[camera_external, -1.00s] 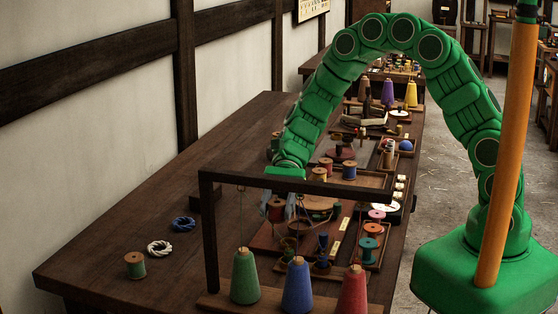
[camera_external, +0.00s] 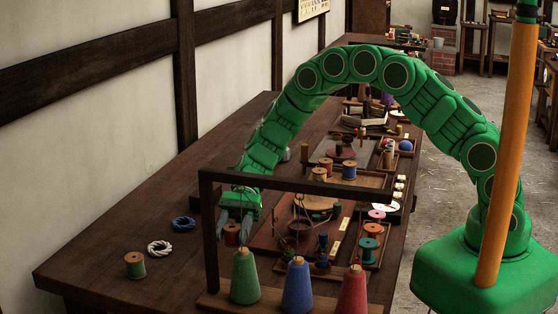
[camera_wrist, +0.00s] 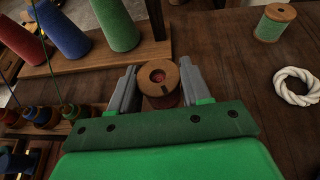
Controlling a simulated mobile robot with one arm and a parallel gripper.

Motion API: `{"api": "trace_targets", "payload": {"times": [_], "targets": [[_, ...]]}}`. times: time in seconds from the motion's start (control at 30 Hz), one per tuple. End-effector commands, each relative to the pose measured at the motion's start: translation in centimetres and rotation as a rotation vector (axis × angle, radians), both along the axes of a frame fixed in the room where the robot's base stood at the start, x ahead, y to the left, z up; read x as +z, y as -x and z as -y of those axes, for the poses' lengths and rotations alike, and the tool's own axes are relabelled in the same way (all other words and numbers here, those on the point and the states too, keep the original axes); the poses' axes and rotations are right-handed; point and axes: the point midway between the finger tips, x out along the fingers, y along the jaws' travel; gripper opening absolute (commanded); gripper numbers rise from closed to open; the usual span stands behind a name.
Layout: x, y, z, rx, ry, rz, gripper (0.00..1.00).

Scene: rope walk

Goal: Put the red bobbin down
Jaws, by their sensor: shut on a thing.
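The red bobbin (camera_wrist: 160,86), with pale wooden ends, sits between the two grey fingers of my gripper (camera_wrist: 158,92) in the wrist view. My gripper (camera_external: 236,232) is shut on it, and the bobbin also shows in the external view (camera_external: 232,236), behind the dark wooden frame. Its lower part is partly hidden by the fingers. I cannot tell whether its base touches the table.
A dark frame (camera_external: 300,184) with green (camera_external: 245,279), blue (camera_external: 297,288) and red (camera_external: 352,292) cones stands in front. A green bobbin (camera_external: 135,265), white rope ring (camera_external: 160,248) and blue ring (camera_external: 184,224) lie to the left. Bare table (camera_external: 100,240) lies around them.

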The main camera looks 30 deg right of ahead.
Motion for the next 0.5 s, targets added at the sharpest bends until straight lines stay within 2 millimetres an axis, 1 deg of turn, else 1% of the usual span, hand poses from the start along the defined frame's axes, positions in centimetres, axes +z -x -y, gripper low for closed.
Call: {"api": "trace_targets", "payload": {"times": [0.1,0.37,0.47,0.5], "targets": [[-0.9,-0.4,-0.5,0.001,0.001,-0.001,0.18],[-1.6,-0.7,-1.0,-0.001,0.001,-0.001,0.18],[-2.0,-0.9,-1.3,-0.001,0.002,0.000,0.18],[-2.5,-0.9,-1.2,-0.001,0.002,-0.002,0.18]]}}
